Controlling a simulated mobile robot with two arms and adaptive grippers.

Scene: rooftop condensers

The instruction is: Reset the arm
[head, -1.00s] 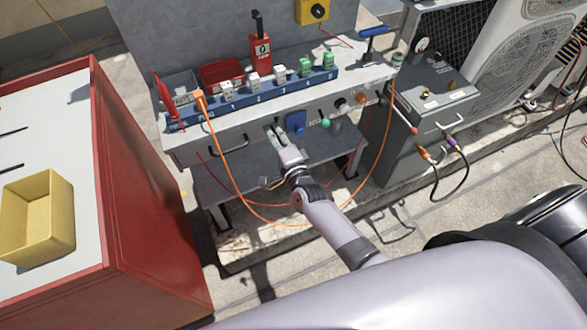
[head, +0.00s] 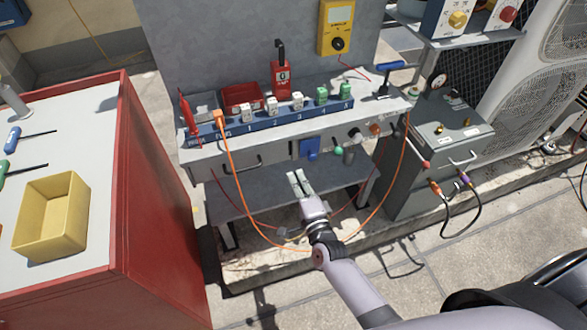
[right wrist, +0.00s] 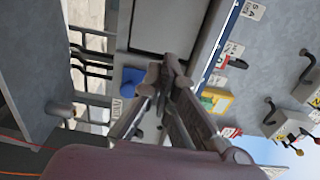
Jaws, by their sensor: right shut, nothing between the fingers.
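My right arm reaches in from the lower right in the head view. Its gripper (head: 299,181) is shut and empty, in front of the workbench (head: 232,146) and over its lower shelf. It appears apart from the bench front. In the right wrist view, the shut fingers (right wrist: 166,78) point at the bench front, near a blue part (right wrist: 132,80). That blue part (head: 310,148) sits just above the gripper in the head view. My left gripper is not in view.
A numbered blue rail (head: 262,126) and a red lockout-like device (head: 282,77) are on the bench. An orange cable (head: 232,190) loops beside my arm. A red cabinet (head: 150,220) with a yellow bin (head: 52,215) stands left; a grey unit (head: 432,150) stands right.

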